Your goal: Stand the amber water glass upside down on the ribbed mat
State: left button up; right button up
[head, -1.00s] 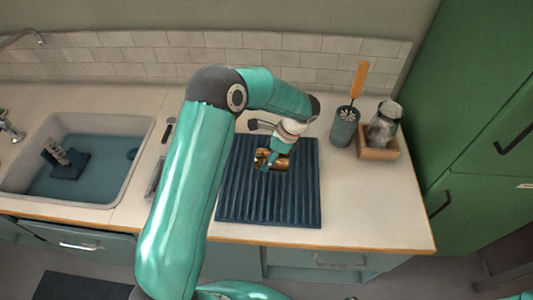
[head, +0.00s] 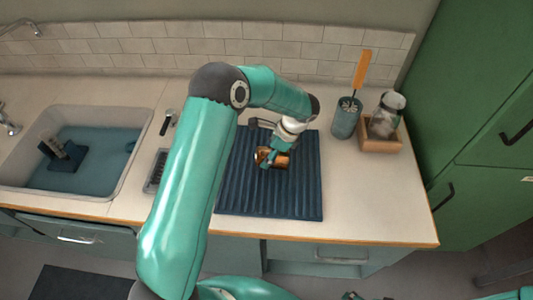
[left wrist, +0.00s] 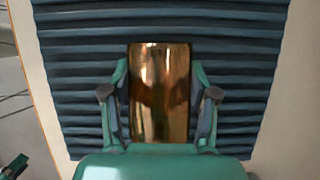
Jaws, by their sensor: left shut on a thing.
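The amber water glass (head: 280,159) is held over the ribbed mat (head: 300,195), lying roughly on its side in the head view. My left gripper (head: 270,158) is shut on it. In the left wrist view the glass (left wrist: 160,95) shows side-on between the two fingers of the left gripper (left wrist: 160,98), with the dark blue ribs of the mat (left wrist: 90,60) behind it. I cannot tell which end is the mouth or how far it is above the mat. Small dark and teal parts at the head view's bottom edge may be my right gripper; its fingers are not clear.
A brush holder (head: 346,118) with an orange-handled brush and a wooden box (head: 380,145) holding a glass jar stand right of the mat. The sink (head: 118,185) is at the left. A dark slotted tray (head: 154,172) lies between sink and mat. The mat's front is clear.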

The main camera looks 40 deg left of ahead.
pick_arm(q)
jog(key=shift+f, duration=0.3)
jog(key=o, duration=1.4)
jog(key=v, duration=1.1)
jog(key=shift+w, duration=0.15)
jog(key=shift+d+r, duration=0.15)
jog(key=shift+r, duration=0.3)
